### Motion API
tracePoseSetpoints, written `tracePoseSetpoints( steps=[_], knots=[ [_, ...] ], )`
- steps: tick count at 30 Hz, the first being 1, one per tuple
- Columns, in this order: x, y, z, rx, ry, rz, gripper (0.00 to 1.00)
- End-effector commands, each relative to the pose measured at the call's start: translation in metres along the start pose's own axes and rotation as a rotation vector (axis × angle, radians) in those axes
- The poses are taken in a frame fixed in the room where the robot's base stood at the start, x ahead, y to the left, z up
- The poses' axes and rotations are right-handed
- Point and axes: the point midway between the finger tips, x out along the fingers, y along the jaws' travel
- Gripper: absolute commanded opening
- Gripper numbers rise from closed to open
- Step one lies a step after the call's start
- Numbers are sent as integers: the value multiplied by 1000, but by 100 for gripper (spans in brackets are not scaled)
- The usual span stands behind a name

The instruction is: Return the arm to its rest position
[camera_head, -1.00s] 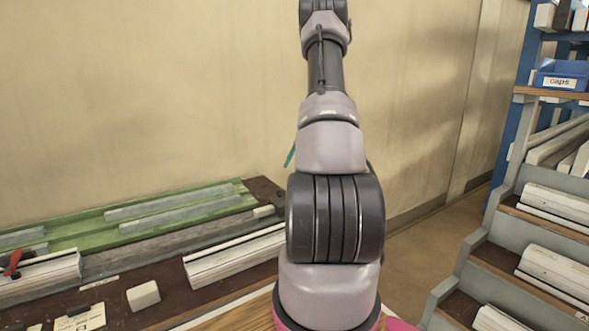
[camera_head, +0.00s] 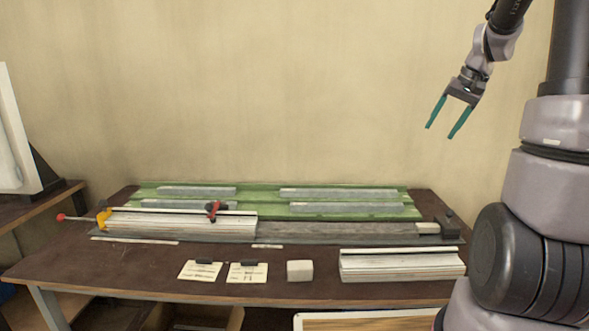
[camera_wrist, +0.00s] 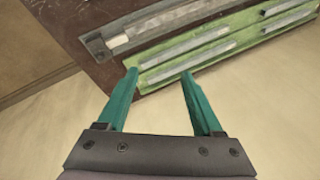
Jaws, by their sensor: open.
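My gripper (camera_head: 447,118) is open and empty, with two green fingers spread apart. It hangs in the air at the upper right of the head view, above and to the right of the bench, touching nothing. In the wrist view my gripper (camera_wrist: 160,80) also shows open, with nothing between the fingers. My arm stands raised along the right side of the head view, and part of it runs out of the frame at the top.
The brown bench (camera_head: 120,275) bears a green board (camera_head: 262,197) with grey strips, a white profile (camera_head: 180,222) with a red clamp (camera_head: 214,209), another white profile (camera_head: 400,264), a white block (camera_head: 300,270) and two labelled cards (camera_head: 247,272). The air above the bench is clear.

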Motion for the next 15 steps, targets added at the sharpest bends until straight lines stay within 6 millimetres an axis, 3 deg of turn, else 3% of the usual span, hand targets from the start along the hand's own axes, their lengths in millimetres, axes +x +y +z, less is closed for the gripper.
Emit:
tracePoseSetpoints(
  steps=[1, 6, 15],
  knots=[
    [-16, -18, 19, -19, 23, 1, 68],
    [-52, -57, 83, -54, 91, 3, 68],
    [-91, -83, 196, -105, 220, -27, 68]
  ],
)
